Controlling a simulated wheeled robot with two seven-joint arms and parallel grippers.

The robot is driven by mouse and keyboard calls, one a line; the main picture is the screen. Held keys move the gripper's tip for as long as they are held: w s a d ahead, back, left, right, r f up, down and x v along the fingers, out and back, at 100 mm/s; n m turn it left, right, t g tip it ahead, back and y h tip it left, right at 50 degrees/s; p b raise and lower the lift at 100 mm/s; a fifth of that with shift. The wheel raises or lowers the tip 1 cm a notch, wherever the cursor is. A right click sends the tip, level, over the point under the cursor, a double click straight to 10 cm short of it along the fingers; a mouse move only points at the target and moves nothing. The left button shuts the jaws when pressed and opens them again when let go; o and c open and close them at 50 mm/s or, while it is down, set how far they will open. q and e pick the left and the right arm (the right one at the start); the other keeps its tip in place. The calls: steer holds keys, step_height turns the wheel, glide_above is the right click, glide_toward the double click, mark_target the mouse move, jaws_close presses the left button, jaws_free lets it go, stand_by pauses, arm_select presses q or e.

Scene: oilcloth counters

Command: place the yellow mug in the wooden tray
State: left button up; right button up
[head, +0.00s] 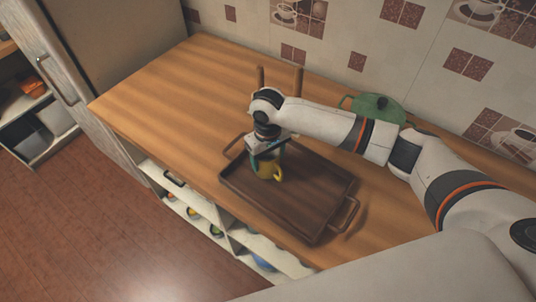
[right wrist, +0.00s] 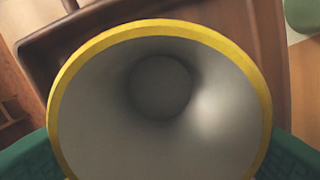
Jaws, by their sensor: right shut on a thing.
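The yellow mug (head: 265,169) is at the left part of the dark wooden tray (head: 300,191) in the head view. My right gripper (head: 266,153) is above the tray and shut on the mug, with the arm reaching in from the right. In the right wrist view the mug's yellow rim (right wrist: 160,30) and pale inside fill most of the picture, between the green finger pads. The mug looks upright. I cannot tell whether its base touches the tray floor. The tray also shows behind the mug in the right wrist view (right wrist: 50,50). My left gripper is not in view.
The tray lies on a wooden counter (head: 150,92), with a handle at each end. A green lidded pot (head: 378,107) stands at the back, partly behind my right arm. A brown wooden thing (head: 298,80) stands near the tiled wall. The left counter is clear.

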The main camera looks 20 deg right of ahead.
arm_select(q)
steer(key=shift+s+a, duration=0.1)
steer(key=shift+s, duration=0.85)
arm_select(e)
steer(key=o, duration=1.2)
steer(key=shift+c, duration=0.2)
arm_select(q)
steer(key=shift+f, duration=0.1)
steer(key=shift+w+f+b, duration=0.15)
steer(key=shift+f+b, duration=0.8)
steer(key=shift+b, duration=0.05)
arm_select(e)
step_height(320, 180, up, 12)
